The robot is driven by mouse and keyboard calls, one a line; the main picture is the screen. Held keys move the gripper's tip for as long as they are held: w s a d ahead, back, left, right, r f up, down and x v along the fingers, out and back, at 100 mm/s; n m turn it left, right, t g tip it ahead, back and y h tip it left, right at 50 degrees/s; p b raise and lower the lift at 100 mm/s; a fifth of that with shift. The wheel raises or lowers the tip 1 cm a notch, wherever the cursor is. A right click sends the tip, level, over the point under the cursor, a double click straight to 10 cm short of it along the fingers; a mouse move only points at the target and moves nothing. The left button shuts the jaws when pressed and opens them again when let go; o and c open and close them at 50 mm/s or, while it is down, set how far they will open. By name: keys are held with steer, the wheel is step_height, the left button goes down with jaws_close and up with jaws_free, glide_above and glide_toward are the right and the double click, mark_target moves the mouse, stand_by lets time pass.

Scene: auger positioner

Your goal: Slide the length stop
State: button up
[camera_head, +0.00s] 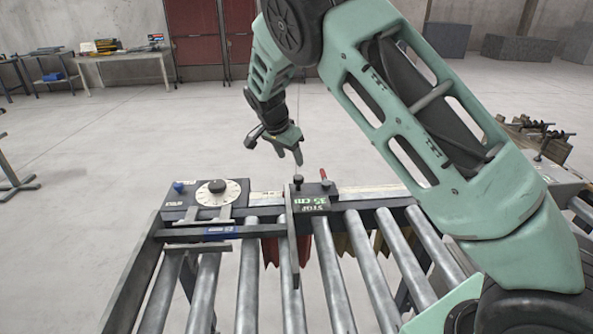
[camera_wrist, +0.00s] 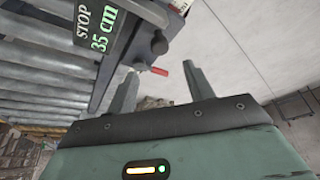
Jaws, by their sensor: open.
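The length stop (camera_head: 311,197) is a dark block marked "STOP 35 cm" on the rail behind the rollers. It has a black knob on top, a small red-tipped lever (camera_head: 323,175) and a flat dark arm (camera_head: 293,245) reaching forward over the rollers. My gripper (camera_head: 296,158) is above and just behind the stop, pointing down, apart from it. In the wrist view the stop (camera_wrist: 97,30) is at upper left and its red lever tip (camera_wrist: 159,71) shows between my open fingers (camera_wrist: 160,88), farther off. Nothing is between the fingers.
A pale scale rail (camera_head: 372,193) runs along the back of the roller table (camera_head: 335,275). A box with a round dial (camera_head: 217,192) sits at the rail's left end. Reddish and tan strips hang below the rollers. Open floor lies behind the table.

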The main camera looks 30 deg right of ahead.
mark_target(298, 177)
steer(key=p+x, duration=0.3)
steer(key=x, duration=0.6)
steer(key=shift+f, duration=0.2)
jaws_close()
steer(key=s+d+b, duration=0.3)
steer(key=s+d, duration=0.1)
steer(key=d, duration=0.6)
steer(key=s+d+b, duration=0.3)
steer(key=s+d, duration=0.2)
steer(key=d, duration=0.6)
steer(key=s+d+b, duration=0.3)
steer(key=s+d, duration=0.1)
steer(key=d, duration=0.7)
steer(key=shift+s+d+b, duration=0.1)
steer(key=shift+s+b, duration=0.2)
jaws_free()
steer(key=shift+r, duration=0.1)
